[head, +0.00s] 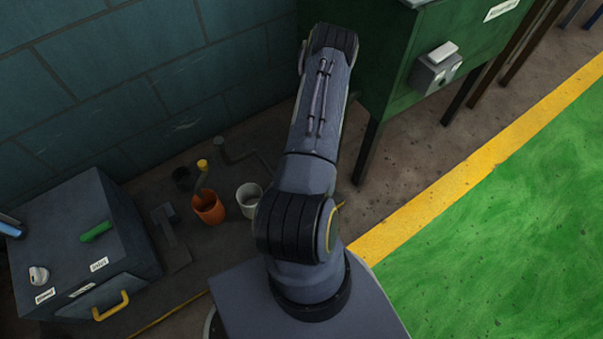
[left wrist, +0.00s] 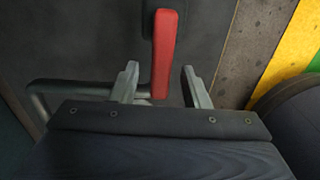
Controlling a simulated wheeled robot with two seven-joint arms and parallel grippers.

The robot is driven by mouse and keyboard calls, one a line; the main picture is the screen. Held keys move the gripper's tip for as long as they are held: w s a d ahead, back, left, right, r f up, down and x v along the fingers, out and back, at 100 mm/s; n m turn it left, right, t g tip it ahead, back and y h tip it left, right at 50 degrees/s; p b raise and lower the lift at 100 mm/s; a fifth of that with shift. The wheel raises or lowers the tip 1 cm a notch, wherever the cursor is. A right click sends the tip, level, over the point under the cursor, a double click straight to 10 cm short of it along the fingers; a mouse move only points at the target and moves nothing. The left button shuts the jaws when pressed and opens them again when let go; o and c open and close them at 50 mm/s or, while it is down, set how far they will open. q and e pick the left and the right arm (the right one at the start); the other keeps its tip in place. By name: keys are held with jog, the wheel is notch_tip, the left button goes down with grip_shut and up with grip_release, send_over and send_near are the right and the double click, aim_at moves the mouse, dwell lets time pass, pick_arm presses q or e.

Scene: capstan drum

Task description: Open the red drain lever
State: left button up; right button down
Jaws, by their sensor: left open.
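The red drain lever (left wrist: 165,45) shows in the left wrist view as a red bar running up and down the picture. My left gripper (left wrist: 160,71) is open, with one finger on each side of the lever's lower part. Gaps show between the fingers and the lever, and I cannot tell whether anything touches. The lever does not show in the head view, where one of my arms rises through the middle and hides what is behind it. No gripper shows in the head view.
A grey pipe (left wrist: 70,88) runs beside my left gripper. In the head view, a green cabinet (head: 390,60) on legs stands at the top. An orange cup (head: 209,209) and a white cup (head: 249,197) stand left of my arm. A dark box (head: 75,225) is far left. Green floor lies right.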

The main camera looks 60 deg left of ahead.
pick_arm(q)
notch_tip(320, 180, up, 8)
jog(key=p, duration=0.4)
jog(key=shift+f, duration=0.1)
dwell(0.5)
